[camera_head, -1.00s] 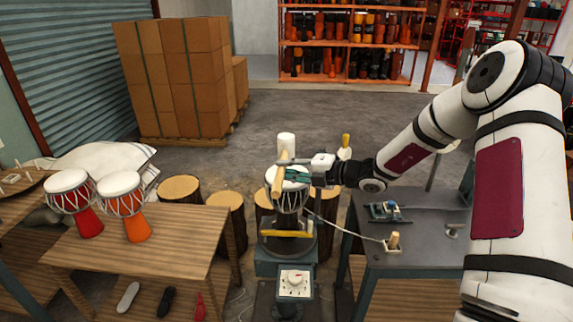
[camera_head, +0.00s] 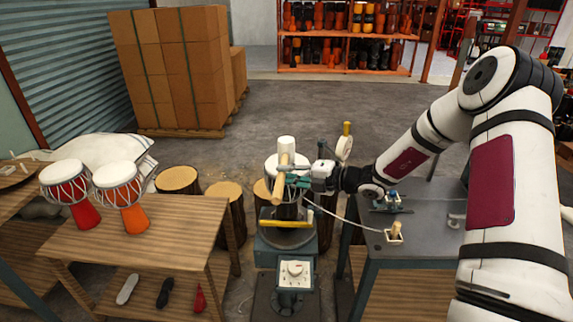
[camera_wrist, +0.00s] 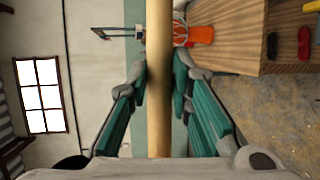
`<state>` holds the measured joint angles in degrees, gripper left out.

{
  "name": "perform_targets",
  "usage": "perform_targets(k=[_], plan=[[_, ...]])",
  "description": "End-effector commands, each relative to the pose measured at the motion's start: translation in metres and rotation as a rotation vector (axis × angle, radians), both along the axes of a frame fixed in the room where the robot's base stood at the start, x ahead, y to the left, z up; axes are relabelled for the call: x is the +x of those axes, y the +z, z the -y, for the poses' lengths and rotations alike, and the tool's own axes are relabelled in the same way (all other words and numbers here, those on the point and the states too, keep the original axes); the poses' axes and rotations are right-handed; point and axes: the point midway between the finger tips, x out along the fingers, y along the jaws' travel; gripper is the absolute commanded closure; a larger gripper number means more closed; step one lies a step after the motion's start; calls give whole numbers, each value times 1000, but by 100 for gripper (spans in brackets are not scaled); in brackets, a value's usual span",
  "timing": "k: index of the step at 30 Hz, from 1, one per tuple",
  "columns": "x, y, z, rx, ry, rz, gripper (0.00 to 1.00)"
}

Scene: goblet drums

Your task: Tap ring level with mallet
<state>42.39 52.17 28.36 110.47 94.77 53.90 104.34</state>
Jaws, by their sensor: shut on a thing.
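My gripper (camera_head: 297,181) is shut on the tan wooden mallet (camera_head: 282,180) in front of the drum at the middle of the head view. The mallet is roughly upright there, with a pale cylinder at its upper end. In the wrist view the mallet's shaft (camera_wrist: 159,110) runs between the green fingers of my gripper (camera_wrist: 158,80). The white-topped drum (camera_head: 271,165) is on a round dark stand (camera_head: 287,238). The mallet and my gripper hide much of the drum. Its ring cannot be made out, nor whether the mallet touches it.
A wooden table (camera_head: 150,238) at left holds a red drum (camera_head: 72,190) and an orange drum (camera_head: 122,192). A grey bench (camera_head: 425,232) with a small tool and a wooden peg stands at right. Log stools (camera_head: 226,205) stand behind the table.

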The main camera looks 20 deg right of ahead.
Motion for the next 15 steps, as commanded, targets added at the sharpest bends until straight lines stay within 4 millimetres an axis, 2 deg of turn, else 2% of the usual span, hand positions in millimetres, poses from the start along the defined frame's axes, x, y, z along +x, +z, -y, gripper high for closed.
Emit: perform_targets(k=[1, 3, 10, 15], plan=[[3, -25, -1, 6, 1, -6, 100], [3, -42, -1, 4, 2, 0, 100], [0, -28, 0, -1, 0, 2, 100], [-1, -5, 0, -1, 1, 4, 100]])
